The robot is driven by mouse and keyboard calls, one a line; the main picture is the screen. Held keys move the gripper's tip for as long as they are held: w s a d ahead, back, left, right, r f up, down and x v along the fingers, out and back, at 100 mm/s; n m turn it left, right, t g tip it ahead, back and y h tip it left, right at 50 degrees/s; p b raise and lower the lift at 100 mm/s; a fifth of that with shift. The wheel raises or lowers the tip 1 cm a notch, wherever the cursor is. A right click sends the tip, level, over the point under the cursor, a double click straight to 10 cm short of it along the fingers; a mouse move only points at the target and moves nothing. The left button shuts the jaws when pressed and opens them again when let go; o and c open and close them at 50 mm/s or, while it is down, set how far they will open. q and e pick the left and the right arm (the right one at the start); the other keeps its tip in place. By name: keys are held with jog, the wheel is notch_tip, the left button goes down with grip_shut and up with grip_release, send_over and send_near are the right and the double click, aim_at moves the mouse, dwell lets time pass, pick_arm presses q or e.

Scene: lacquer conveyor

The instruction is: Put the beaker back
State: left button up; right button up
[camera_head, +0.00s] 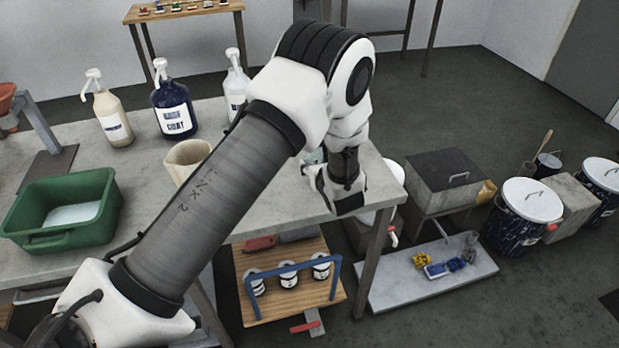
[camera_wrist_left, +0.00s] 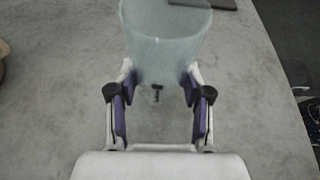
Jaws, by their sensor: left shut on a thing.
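My left gripper (camera_head: 335,187) is over the right end of the grey table (camera_head: 110,165). In the left wrist view, the left gripper (camera_wrist_left: 159,90) has its two purple-padded fingers on either side of a clear, pale greenish beaker (camera_wrist_left: 165,45) and is shut on it. The beaker's top is cut by the edge of that view. In the head view my arm hides most of the beaker; only a pale bit (camera_head: 314,156) shows beside the wrist. I cannot tell whether its base touches the table. My right gripper is not in view.
A beige jug (camera_head: 187,158) stands behind my left forearm. Pump bottles (camera_head: 113,117) (camera_head: 174,108) (camera_head: 236,86) line the back of the table. A green tub (camera_head: 62,212) is at the left. The table's right edge is close to the gripper, with a lidded grey box (camera_head: 441,180) beyond.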

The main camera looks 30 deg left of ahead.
pick_arm(q)
jog(key=shift+a, duration=0.85)
jog(key=shift+s+a+f, duration=0.15)
jog(key=shift+a+f, duration=0.05)
jog(key=shift+f, duration=0.1)
jog(key=f, duration=0.1)
jog(key=f+b, duration=0.1)
jog(key=shift+d+f+b, duration=0.2)
jog(key=shift+f+b, duration=0.1)
jog(key=shift+f, duration=0.05)
jog(key=shift+w+f, duration=0.1)
jog(key=shift+w, duration=0.1)
jog(key=shift+s+a+f, duration=0.1)
jog(key=shift+s, duration=0.05)
jog(key=o, duration=0.8)
jog(key=shift+c, duration=0.2)
jog(key=o, duration=0.4)
